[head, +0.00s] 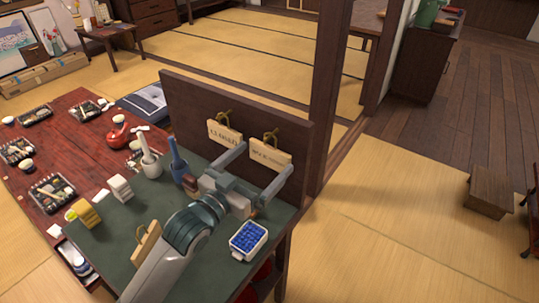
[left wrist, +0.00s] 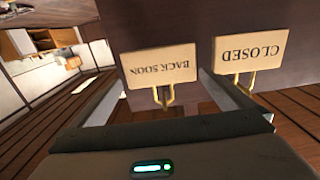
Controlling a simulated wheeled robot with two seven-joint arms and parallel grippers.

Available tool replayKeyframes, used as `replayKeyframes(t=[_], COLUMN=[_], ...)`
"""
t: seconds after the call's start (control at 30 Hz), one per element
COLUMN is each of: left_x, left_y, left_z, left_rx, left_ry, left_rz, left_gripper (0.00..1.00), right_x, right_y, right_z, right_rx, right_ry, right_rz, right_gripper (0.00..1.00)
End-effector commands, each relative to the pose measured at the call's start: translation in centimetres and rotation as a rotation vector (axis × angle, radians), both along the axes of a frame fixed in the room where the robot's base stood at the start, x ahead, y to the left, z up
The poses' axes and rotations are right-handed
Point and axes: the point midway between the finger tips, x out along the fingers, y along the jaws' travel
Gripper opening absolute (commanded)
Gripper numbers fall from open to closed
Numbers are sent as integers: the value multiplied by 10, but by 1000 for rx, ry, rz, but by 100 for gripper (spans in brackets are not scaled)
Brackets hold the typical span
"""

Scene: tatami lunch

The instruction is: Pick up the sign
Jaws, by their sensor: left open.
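Two pale signs hang side by side from hooks on an upright dark board (head: 183,88). The "CLOSED" sign (head: 224,134) is on the left and the "BACK SOON" sign (head: 268,156) on the right. In the left wrist view both appear upside down: the "BACK SOON" sign (left wrist: 160,68) between my fingers, the "CLOSED" sign (left wrist: 250,50) to the right. A third pale sign (head: 148,243) lies or leans on the green table, partly behind my arm. My left gripper (head: 266,160) is open and empty, its fingers pointing at the board. My right gripper is not in view.
A dark post (head: 328,95) stands behind the board.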

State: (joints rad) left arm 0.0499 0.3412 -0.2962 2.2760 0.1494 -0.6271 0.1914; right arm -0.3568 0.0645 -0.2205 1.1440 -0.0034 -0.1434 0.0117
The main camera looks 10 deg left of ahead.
Motion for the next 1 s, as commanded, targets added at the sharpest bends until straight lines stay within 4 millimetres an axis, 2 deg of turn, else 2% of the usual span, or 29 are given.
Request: replayKeyframes(t=[0.13,0.3,0.83,0.87,0.97,1.0], left_x=[19,35,38,38,38,38], left_y=[-6,-13,-14,-14,-14,-14], left_z=[-1,-2,-3,-3,-3,-3], left_rx=[0,0,0,0,0,0], left_ry=[0,-1,-1,-1,-1,-1], left_rz=[0,0,0,0,0,0], left_gripper=[100,100,100,98,74,71], right_x=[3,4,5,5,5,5], right_y=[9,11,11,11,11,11], right_z=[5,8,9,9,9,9], right_rx=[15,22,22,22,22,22], right_ry=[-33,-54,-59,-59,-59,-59], right_rz=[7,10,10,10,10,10], right_gripper=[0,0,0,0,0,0])
